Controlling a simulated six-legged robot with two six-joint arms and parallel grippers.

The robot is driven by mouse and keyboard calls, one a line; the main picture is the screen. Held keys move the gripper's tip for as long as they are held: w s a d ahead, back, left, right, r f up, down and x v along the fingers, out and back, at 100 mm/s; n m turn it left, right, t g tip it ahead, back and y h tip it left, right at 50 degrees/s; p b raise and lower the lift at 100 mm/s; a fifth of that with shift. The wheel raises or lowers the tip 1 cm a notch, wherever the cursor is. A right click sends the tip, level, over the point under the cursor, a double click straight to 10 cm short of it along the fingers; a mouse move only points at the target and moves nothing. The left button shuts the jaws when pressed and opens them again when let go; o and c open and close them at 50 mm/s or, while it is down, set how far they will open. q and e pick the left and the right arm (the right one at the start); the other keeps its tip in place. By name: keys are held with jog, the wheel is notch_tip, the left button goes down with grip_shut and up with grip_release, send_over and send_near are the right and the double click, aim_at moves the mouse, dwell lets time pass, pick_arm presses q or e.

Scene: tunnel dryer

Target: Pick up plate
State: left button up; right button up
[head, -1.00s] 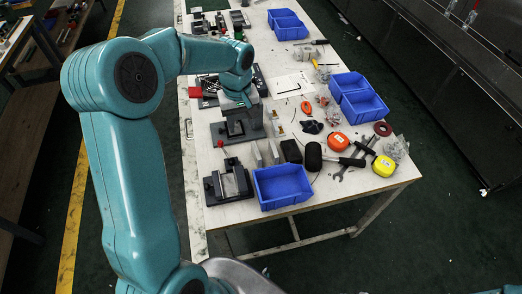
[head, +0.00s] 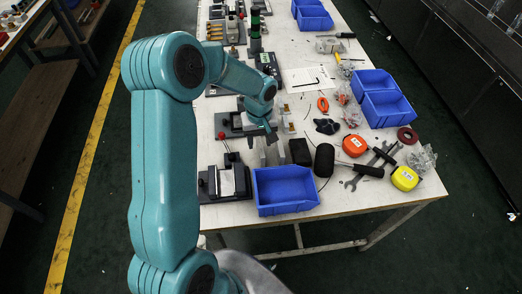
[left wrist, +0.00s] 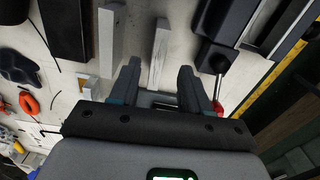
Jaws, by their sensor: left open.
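Two thin grey plates stand on edge on the white table. In the left wrist view one plate (left wrist: 160,48) points toward the gap between my fingers and another plate (left wrist: 107,42) lies to its left. In the head view the plates (head: 271,153) are just below my left gripper (head: 263,133), partly hidden by it. My left gripper also shows in the left wrist view (left wrist: 157,84), open and empty, its fingers either side of the line of the middle plate. I cannot tell its height above the plate. My right gripper is not in view.
A blue bin (head: 285,188), a small vise (head: 226,181) and a black block (head: 300,151) stand close around the plates. A black mallet (head: 325,160), an orange tape measure (head: 354,145) and a yellow one (head: 405,178) lie to the right. More blue bins (head: 388,108) stand along the right edge.

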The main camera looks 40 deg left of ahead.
aim_at(261, 147)
pick_arm(q)
jog(key=shift+d+f, duration=0.2)
jog(key=shift+f, duration=0.35)
jog(key=f, duration=0.2)
jog(key=f+p, duration=0.1)
jog(key=f, duration=0.2)
jog(key=shift+w+a, duration=0.1)
jog(key=shift+w, duration=0.1)
grip_shut()
